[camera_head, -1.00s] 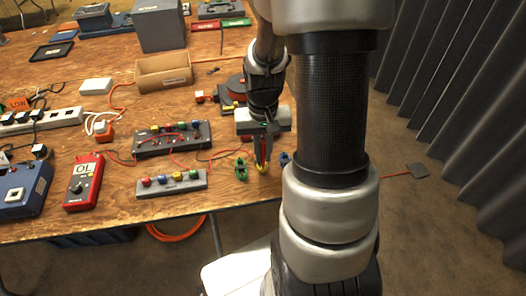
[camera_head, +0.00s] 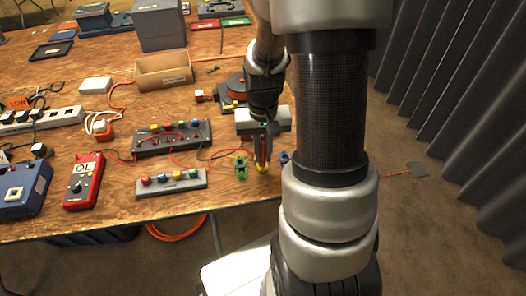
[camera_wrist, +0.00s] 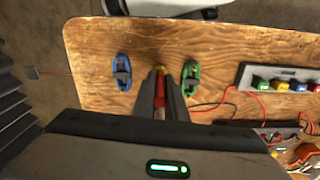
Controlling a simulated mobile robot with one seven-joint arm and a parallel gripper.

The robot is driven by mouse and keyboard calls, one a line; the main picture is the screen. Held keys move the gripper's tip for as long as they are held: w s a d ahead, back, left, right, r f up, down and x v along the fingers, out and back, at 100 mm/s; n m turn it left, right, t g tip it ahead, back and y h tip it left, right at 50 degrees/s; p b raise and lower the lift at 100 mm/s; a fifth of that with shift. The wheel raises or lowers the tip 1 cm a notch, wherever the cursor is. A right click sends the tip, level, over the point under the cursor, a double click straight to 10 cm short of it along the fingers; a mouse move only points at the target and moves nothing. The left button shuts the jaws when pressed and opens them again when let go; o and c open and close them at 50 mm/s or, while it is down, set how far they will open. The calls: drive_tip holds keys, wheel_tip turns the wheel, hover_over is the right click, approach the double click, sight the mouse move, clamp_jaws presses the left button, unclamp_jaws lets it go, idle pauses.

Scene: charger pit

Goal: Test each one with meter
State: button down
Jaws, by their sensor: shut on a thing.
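My gripper (camera_head: 262,165) is shut on a slim red probe (camera_wrist: 160,106), pointing down near the table's front edge. A small yellow clip-like part (camera_wrist: 160,70) shows at the probe's tip; I cannot tell whether they touch. A green clip (camera_wrist: 190,78) lies on one side and a blue clip (camera_wrist: 122,72) on the other. In the head view the green clip (camera_head: 241,169) is left of my fingers and the blue clip (camera_head: 285,158) is right. The red meter (camera_head: 83,181) lies at the left with "OL" on its display.
A grey strip with coloured knobs (camera_head: 171,183) lies at the table's front, with a dark terminal block (camera_head: 172,138) behind it. Red leads cross the wood between them and my gripper.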

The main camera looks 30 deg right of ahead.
sight(263, 143)
drive_tip(key=shift+f+b, duration=0.4)
drive_tip(key=shift+f, duration=0.35)
idle(0.9)
drive_tip(key=c, duration=1.4)
unclamp_jaws()
drive_tip(key=shift+o, duration=0.2)
drive_tip(key=shift+r, duration=0.15)
drive_tip(key=shift+r+p, duration=3.05)
drive_tip(key=shift+r, duration=0.6)
